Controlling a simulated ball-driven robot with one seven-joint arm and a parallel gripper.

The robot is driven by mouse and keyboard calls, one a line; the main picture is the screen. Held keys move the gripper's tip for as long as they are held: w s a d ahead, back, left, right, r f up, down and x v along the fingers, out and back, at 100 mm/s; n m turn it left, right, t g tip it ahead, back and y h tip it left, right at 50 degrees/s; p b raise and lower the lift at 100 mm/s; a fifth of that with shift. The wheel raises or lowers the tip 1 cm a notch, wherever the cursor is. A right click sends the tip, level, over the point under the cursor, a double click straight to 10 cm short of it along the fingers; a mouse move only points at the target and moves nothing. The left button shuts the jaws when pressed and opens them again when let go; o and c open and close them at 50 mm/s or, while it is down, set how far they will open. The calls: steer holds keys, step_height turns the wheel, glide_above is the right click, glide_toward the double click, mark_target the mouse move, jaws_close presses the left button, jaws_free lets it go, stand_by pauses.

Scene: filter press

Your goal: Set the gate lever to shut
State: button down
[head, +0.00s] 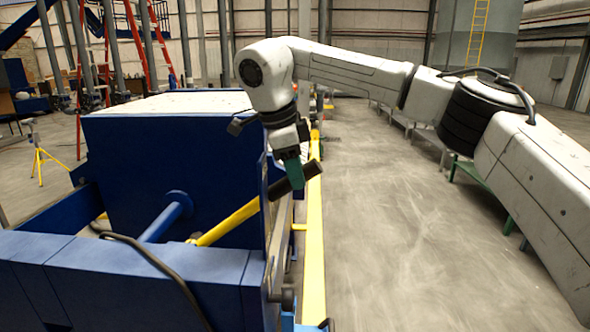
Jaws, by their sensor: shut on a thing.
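The gate lever looks to be the yellow bar (229,222) with a thick dark grip (306,174) at its upper end. It slants up to the right from the blue press frame, and its grip sticks out past the frame's right side. My gripper (292,178), with green fingers, comes down from above and is shut on the dark grip. The fingers hide the middle of the grip. The lever's lower end is partly hidden behind the blue frame, and I cannot read any shut or open marking.
The blue press frame (170,180) fills the left, with a dark hose (150,258) over its front beam. A yellow rail (315,250) runs along its right side. Open concrete floor (410,240) lies to the right. A yellow tripod stand (40,160) is at far left.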

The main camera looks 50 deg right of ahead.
steer(key=shift+w+a+r, duration=0.1)
steer(key=shift+w+r, duration=0.1)
steer(key=shift+r, duration=0.15)
steer(key=c, duration=1)
jaws_free()
steer(key=shift+a, duration=0.1)
steer(key=shift+o, duration=1.3)
steer(key=shift+f, duration=0.15)
steer(key=s+b+v, duration=0.1)
steer(key=v, duration=0.9)
steer(key=shift+w+r, duration=0.4)
steer(key=shift+w, duration=0.05)
steer(key=shift+a, duration=0.1)
